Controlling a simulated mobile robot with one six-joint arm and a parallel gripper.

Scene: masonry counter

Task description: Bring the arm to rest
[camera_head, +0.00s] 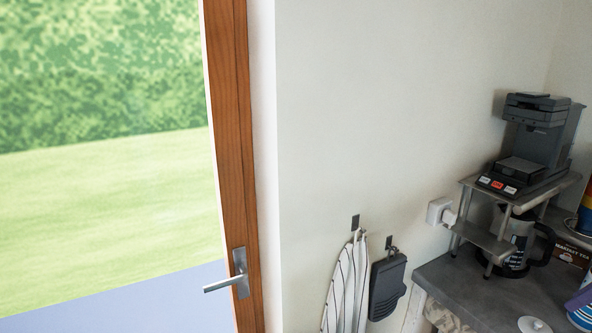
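Neither my arm nor my gripper shows in the head camera view. Whether the gripper is open or shut, and how the arm is posed, is out of sight.
A wood-framed glass door (236,150) with a metal handle (228,284) stands at left. A striped cloth (345,290) and a dark grey item (387,286) hang on the white wall. At right, a coffee machine (535,135) stands on a metal rack above a grey counter (450,285).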

